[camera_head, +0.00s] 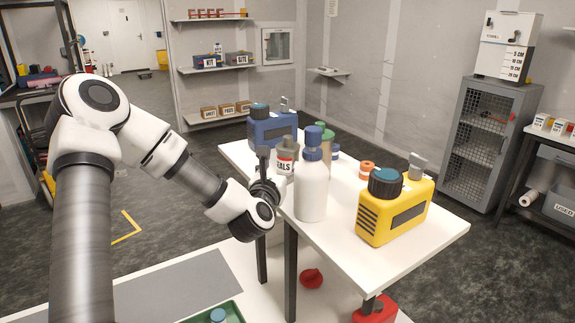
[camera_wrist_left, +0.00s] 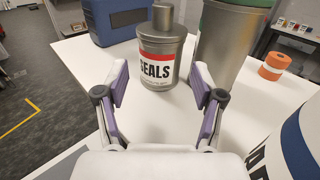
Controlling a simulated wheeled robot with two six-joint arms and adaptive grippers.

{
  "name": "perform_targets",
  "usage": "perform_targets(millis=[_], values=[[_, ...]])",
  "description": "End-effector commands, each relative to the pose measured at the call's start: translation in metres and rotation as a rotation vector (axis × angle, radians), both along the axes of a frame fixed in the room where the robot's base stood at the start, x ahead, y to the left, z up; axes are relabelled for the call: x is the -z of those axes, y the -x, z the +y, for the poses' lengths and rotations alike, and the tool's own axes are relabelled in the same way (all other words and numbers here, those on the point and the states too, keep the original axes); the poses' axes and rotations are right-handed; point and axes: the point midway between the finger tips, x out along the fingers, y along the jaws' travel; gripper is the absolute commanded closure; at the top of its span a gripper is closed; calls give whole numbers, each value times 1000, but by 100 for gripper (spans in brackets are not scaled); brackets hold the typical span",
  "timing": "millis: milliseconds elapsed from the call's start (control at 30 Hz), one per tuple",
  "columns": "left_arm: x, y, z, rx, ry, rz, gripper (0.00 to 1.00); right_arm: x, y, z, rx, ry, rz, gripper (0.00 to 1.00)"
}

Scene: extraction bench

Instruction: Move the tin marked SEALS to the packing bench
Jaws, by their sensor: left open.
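The tin marked SEALS (camera_wrist_left: 160,62) is a grey metal tin with a narrower neck and a red and white label. It stands upright on a white table (camera_head: 425,243); in the head view the tin (camera_head: 286,161) is partly hidden by my left gripper and a white bottle. My left gripper (camera_head: 266,178) is at the table's near left edge. In the left wrist view its fingers (camera_wrist_left: 162,88) are open and empty, with the tin just beyond and between them, label facing me. My right gripper is not in view. I cannot tell which surface is the packing bench.
A white bottle with a blue cap (camera_head: 312,190) stands close right of the gripper. A blue canister (camera_head: 268,128) stands behind, a yellow canister (camera_head: 396,210) to the right. A taller tin with a green top (camera_wrist_left: 228,40) stands beside the SEALS tin.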

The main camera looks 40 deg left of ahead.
Motion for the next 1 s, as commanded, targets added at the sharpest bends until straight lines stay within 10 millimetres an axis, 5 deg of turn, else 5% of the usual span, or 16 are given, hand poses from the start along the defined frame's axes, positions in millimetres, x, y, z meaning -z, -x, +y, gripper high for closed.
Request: perform_targets(millis=[200,533,733,1000], values=[[-6,-33,16,0,-5,5,32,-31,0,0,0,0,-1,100],[0,-47,24,0,0,1,32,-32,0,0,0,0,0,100],[0,-47,24,0,0,1,98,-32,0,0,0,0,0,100],[-2,-47,24,0,0,-1,100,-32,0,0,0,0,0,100]])
